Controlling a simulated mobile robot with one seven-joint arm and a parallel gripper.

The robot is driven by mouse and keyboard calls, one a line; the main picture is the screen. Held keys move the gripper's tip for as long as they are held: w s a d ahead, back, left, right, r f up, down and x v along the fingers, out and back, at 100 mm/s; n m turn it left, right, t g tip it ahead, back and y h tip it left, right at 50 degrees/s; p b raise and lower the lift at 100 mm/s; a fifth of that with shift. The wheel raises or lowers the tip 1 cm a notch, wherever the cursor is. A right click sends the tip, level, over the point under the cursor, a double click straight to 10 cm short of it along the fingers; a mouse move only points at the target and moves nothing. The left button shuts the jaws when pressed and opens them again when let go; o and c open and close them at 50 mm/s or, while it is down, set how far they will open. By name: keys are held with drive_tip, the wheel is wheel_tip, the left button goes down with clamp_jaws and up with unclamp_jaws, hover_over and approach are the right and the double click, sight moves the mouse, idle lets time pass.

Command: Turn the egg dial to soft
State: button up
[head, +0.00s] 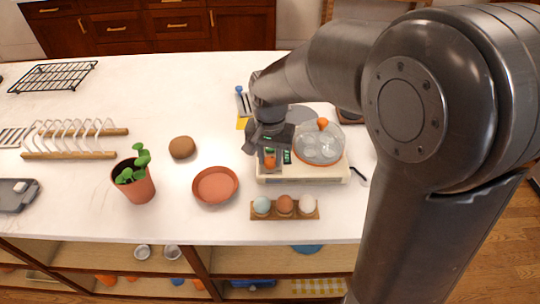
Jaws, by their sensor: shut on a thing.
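The egg cooker (312,175) stands on the white counter right of centre. It has a cream base and a round clear lid (320,145) with an orange knob on top. The orange egg dial (270,162) is at the left of the base, next to small dark panels with green marks. My gripper (269,155) reaches down over the dial and is shut on it. The fingers and arm hide part of the dial and the base's left end. The dial's pointer and the soft mark are too small to read.
A wooden holder (285,214) with three eggs sits in front of the cooker. A terracotta saucer (215,186), a potted plant (136,184) and a brown lump (182,147) are to the left. A toast rack (70,155) stands farther left. The counter's back left is mostly clear.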

sight(270, 160)
drive_tip(key=shift+m, duration=2.3)
drive_tip(key=o, duration=1)
drive_tip(key=shift+c, duration=0.2)
wheel_tip(270, 160, up, 11)
drive_tip(key=shift+f, duration=0.1)
